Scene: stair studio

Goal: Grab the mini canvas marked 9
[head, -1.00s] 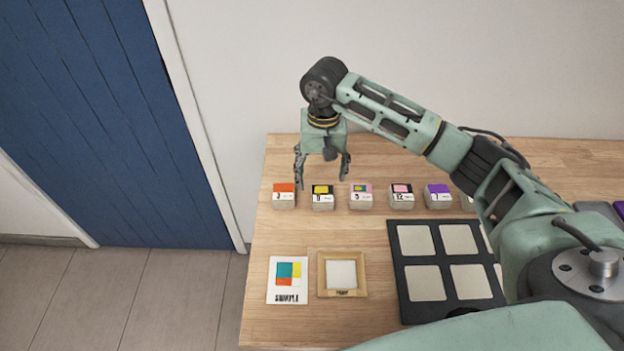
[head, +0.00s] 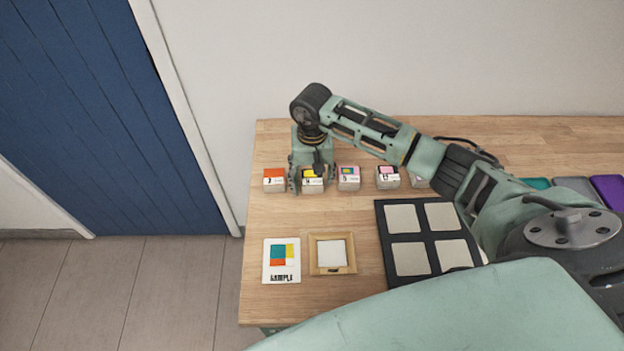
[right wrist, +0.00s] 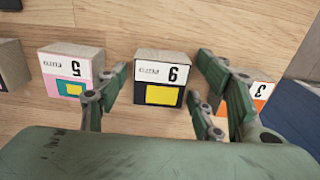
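The mini canvas marked 9 (head: 313,187) is a small pale block with a black and yellow top, in the row on the wooden table. In the right wrist view the canvas (right wrist: 161,78) shows its number upside down, like a 6. My right gripper (head: 312,180) is over it, pointing down. In the right wrist view the open fingers of my right gripper (right wrist: 162,88) are on both sides of the canvas, with gaps visible. I cannot tell how deep the fingertips reach. My left gripper is out of view.
The orange canvas marked 3 (head: 274,181) and the pink canvas marked 5 (head: 348,178) stand close on either side. Farther right is canvas 12 (head: 387,178). A sample card (head: 281,262), a wooden frame (head: 315,268) and a black tray (head: 421,238) lie in front.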

